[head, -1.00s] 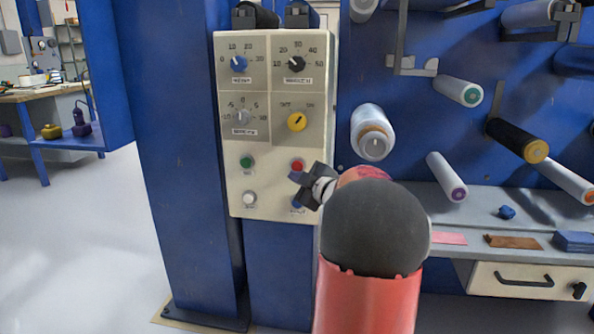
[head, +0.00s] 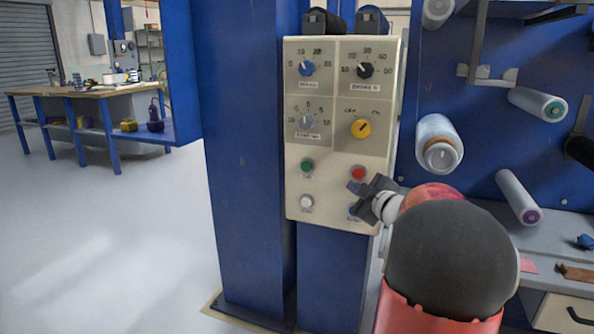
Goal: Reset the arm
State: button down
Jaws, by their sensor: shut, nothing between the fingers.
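My gripper (head: 358,192) is shut and empty. It is at the lower right of the cream control panel (head: 294,130), just below the red button (head: 358,173). It partly covers a blue button (head: 354,212) in the panel's bottom right corner. I cannot tell whether the fingertips touch the panel. My red and dark grey arm comes up from the lower right of the head view, bent toward the panel.
The panel is on a blue machine column (head: 240,160). Film rollers, such as a white one (head: 440,143), stick out right of my arm above a grey shelf (head: 560,225). A workbench (head: 90,90) stands far left. The floor (head: 110,230) at left is clear.

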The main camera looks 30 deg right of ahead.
jog(key=s+a+r+m+g+h, duration=0.1)
jog(key=s+a+m+g+h, duration=0.15)
jog(key=a, duration=0.45)
jog(key=s+a+r+m+g+h, duration=0.1)
jog(key=s+a+r+m+h, duration=0.1)
jog(key=a+m, duration=0.3)
jog(key=s+a+f+g+y, duration=0.2)
jog(key=s+a+f+g, duration=0.2)
jog(key=s+a, duration=0.6)
jog(key=s+a+f+m+g+y+p, duration=0.1)
jog(key=s+a+f+g+y, duration=0.2)
jog(key=s+a+f, duration=0.5)
jog(key=s+a+g, duration=0.1)
jog(key=s+a, duration=0.2)
jog(key=shift+s+a+y, duration=0.2)
jog(key=shift+s+y, duration=0.05)
jog(key=shift+y, duration=0.1)
jog(key=shift+m, duration=0.25)
